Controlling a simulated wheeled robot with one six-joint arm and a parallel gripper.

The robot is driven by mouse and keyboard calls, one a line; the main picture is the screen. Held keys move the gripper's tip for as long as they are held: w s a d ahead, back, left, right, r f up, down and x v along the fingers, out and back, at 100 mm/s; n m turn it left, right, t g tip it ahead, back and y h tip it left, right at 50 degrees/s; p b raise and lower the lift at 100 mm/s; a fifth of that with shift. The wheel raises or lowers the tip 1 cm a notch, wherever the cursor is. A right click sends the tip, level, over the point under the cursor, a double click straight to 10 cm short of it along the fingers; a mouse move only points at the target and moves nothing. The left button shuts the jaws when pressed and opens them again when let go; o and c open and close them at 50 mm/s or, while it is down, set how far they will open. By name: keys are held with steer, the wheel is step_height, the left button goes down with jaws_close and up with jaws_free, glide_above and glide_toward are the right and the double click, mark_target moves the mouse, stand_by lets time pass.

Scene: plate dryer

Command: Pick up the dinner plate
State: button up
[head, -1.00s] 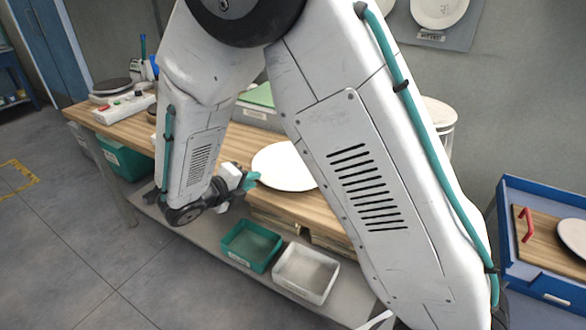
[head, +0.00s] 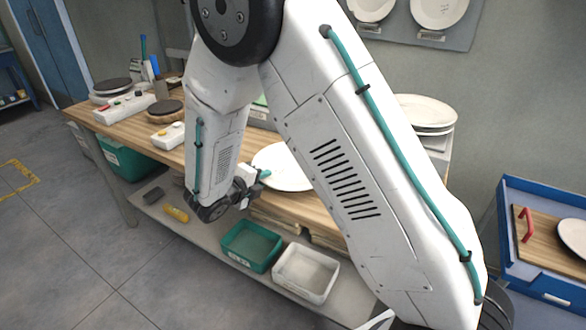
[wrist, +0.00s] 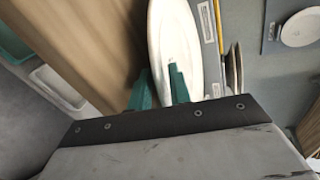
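The dinner plate (head: 283,165) is white and round and lies on the wooden worktop, partly hidden behind my arm in the head view. It also shows in the wrist view (wrist: 175,45), where its near rim reaches down between the teal fingers. My gripper (wrist: 160,90) has its fingers apart, with the plate's rim showing in the gap. In the head view my gripper (head: 264,174) is at the plate's left edge. I cannot tell whether a finger touches the plate.
The wooden worktop (head: 300,207) has a hob-like unit and small items at its left end. A teal bin (head: 251,246) and a white bin (head: 306,272) stand on the lower shelf. More plates (head: 425,110) are stacked behind my arm. A blue tray (head: 545,240) stands at right.

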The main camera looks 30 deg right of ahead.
jaws_close()
steer(key=shift+r, duration=0.15)
